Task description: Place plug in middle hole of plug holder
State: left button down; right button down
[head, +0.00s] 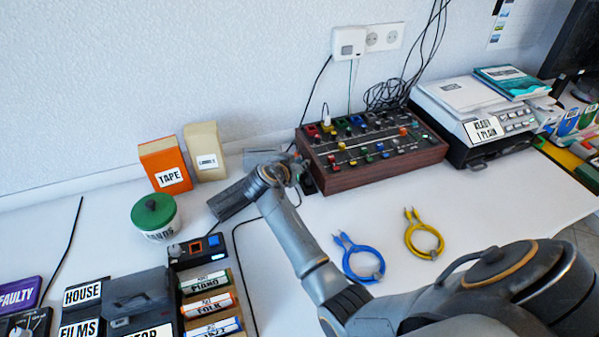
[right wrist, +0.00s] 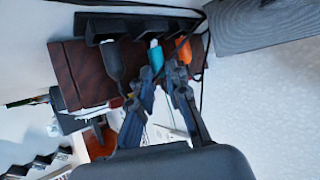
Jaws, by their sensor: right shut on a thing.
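My right gripper (head: 290,166) is at the left end of the wooden-sided mixer (head: 372,169). In the right wrist view, its two fingers (right wrist: 164,80) are close together at the black plug holder (right wrist: 140,24), a bar along the mixer's side. A teal plug (right wrist: 156,56) shows just beyond the fingertips and looks to be the one gripped. It stands at the holder's middle, between a black plug (right wrist: 112,60) and an orange plug (right wrist: 183,50). Whether it is seated in the hole cannot be told. My left gripper is not in view.
A dark grey block (head: 236,203) lies left of the gripper. An orange TAPE box (head: 161,160) and a green-lidded tin (head: 154,212) stand farther left. Blue (head: 360,262) and yellow (head: 424,240) coiled cables lie front right. Thin black cables run near the holder.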

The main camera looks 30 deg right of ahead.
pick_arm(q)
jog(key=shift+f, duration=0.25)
pick_arm(e)
jog(key=shift+f, duration=0.3)
jog(key=shift+f, duration=0.25)
jog(key=c, duration=1.6)
grip_release()
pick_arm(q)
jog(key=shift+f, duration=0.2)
pick_arm(e)
jog(key=shift+r, duration=0.1)
